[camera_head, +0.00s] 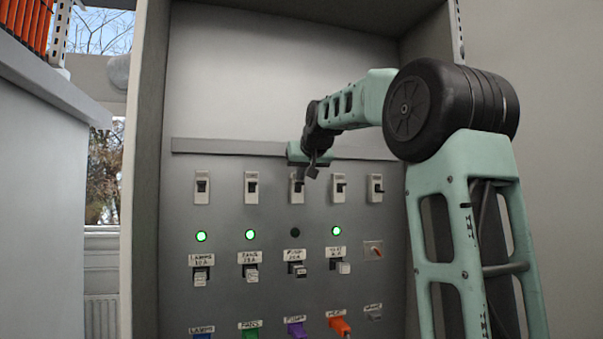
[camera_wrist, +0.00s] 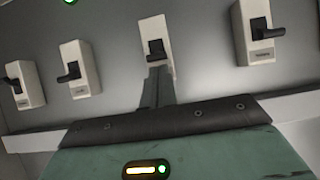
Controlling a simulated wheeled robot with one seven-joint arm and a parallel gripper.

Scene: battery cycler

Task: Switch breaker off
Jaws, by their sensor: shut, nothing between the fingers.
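A row of white breakers with black toggles runs across the grey panel. The middle breaker (camera_head: 296,194) is partly covered by my gripper (camera_head: 313,171), whose shut, empty fingers are at its upper right. In the wrist view the fingertips (camera_wrist: 160,73) overlap the edge of that breaker (camera_wrist: 151,29), close to its black toggle (camera_wrist: 156,50). I cannot tell whether they touch the toggle. The round lamp (camera_head: 295,232) below this breaker is dark. The lamps below the first (camera_head: 201,237), second (camera_head: 250,235) and fourth (camera_head: 336,231) breakers glow green.
Neighbouring breakers (camera_head: 251,188) (camera_head: 340,188) stand close on either side. Below are labelled switches (camera_head: 297,269) and coloured plugs (camera_head: 296,329). A grey rail (camera_head: 225,147) crosses above the row. The cabinet's side wall (camera_head: 146,170) stands at left. The upper panel is bare.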

